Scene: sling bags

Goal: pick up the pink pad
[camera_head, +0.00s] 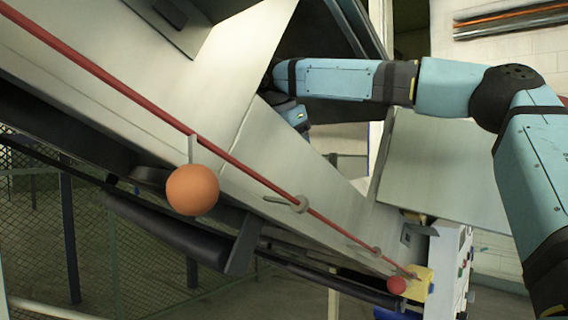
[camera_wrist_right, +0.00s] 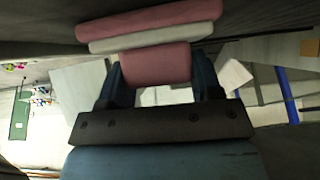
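In the right wrist view a pink pad (camera_wrist_right: 155,65) lies between and just beyond the two dark blue fingers of my right gripper (camera_wrist_right: 160,75). The fingers stand wide apart, close to the pad's left and right edges; whether they touch it is unclear. A pale grey-white pad (camera_wrist_right: 150,38) and another, wider pink pad (camera_wrist_right: 150,18) show farther out, lined up behind it. In the head view my right arm reaches in from the right, and its gripper is hidden behind the slanted metal machine. No pad shows in that view. My left gripper is not in view.
The slanted grey metal machine (camera_head: 240,120) fills much of the head view. A red cord (camera_head: 245,170) with an orange ball (camera_head: 192,190) and a small red ball (camera_head: 397,285) runs along it. A mesh fence (camera_head: 35,220) stands at the left. A grey panel (camera_head: 440,165) sits below my right arm.

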